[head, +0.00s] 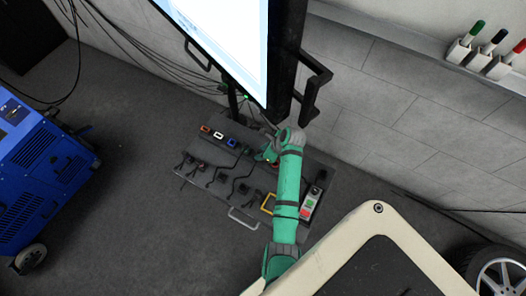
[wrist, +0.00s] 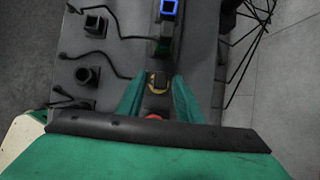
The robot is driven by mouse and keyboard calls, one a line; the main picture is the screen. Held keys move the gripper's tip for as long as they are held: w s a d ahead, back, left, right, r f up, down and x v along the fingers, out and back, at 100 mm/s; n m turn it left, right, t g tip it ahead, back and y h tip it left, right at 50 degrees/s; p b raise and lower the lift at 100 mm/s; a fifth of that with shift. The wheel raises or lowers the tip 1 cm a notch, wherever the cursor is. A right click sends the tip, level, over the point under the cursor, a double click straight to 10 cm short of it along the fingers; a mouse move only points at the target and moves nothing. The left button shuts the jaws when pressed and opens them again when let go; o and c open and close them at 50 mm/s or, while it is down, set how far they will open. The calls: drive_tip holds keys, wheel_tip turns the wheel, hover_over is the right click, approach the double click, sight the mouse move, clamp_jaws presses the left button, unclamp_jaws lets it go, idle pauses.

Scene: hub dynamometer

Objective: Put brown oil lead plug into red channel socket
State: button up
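In the wrist view my gripper (wrist: 158,84) points down at the board, with a finger on each side of a dark piece with a brown-yellow band (wrist: 157,82). I cannot tell whether this is the brown oil lead plug or a socket, or whether the fingers touch it. A red part (wrist: 153,116), possibly the red channel socket, shows just below it, partly hidden by my gripper. In the head view my gripper (head: 268,156) is over the right part of the socket row, and my arm hides some of the board.
The grey board (head: 238,206) carries a row with orange, white and blue sockets (head: 231,143). Dark holders (wrist: 87,75) with black leads stand beside the row. A button box (head: 312,198) and yellow frame (head: 268,203) lie right. A screen (head: 225,35) overhangs the back.

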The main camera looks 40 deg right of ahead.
clamp_jaws()
drive_tip(key=shift+r, duration=0.15)
drive_tip(key=shift+r, duration=2)
